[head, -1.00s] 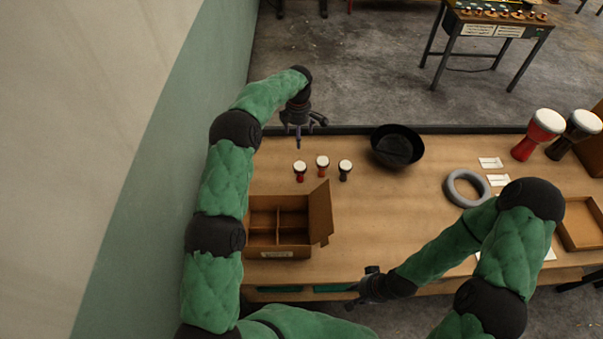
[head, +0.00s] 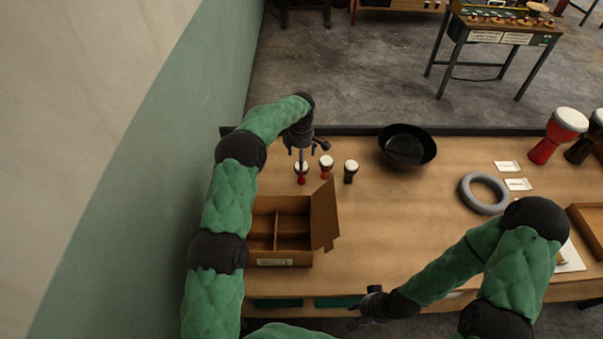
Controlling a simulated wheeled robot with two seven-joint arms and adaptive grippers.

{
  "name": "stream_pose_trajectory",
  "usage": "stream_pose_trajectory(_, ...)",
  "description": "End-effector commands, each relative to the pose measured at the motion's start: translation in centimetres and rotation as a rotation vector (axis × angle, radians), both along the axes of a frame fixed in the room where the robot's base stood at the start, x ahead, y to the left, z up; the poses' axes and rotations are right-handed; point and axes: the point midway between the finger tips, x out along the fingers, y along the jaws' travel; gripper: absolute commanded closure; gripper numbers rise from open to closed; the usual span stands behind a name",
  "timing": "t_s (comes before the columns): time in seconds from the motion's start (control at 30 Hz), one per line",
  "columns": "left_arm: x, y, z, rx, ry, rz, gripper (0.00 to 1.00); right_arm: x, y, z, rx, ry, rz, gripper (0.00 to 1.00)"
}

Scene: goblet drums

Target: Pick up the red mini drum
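The red mini drum (head: 302,178), with a pale top, stands upright at the left end of a row of small drums on the table. My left gripper (head: 302,153) is above and at this drum, with its fingers pointing down and spread. It partly covers the drum's top, and I cannot tell if it touches the drum. My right gripper (head: 362,304) is open and empty at the table's front edge, far from the drum.
An orange-red mini drum (head: 326,169) and a dark one (head: 350,173) stand close to the right. A divided cardboard box (head: 286,259) is in front. A black bowl (head: 407,148), grey ring (head: 466,197) and large red drum (head: 551,143) stand farther right. The table's middle is clear.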

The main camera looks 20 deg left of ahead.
Motion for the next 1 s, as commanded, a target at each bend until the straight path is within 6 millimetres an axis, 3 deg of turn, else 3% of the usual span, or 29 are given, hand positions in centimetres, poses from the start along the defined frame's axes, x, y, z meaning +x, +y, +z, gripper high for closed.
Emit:
stream_pose_trajectory(0.03,-0.1,0.0,-1.1,0.0,0.003,0.0,0.19,0.0,0.0,-0.2,0.0,0.0,0.0,0.69)
stream_pose_trajectory(0.37,0.0,0.2,-3.6,0.001,0.001,0.0,0.19,0.0,0.0,-0.6,0.0,0.0,0.0,0.69)
stream_pose_trajectory(0.6,0.1,0.4,-7.0,0.0,0.002,-0.001,0.19,0.0,0.0,-1.1,0.0,0.0,0.0,0.69)
stream_pose_trajectory(0.9,0.2,0.4,-7.5,0.0,-0.001,0.0,0.19,0.0,0.0,-1.1,0.0,0.0,0.0,0.69)
stream_pose_trajectory(1.0,0.2,0.4,-7.5,0.0,0.0,0.0,0.47,0.0,0.0,-1.1,0.0,0.0,0.0,0.69)
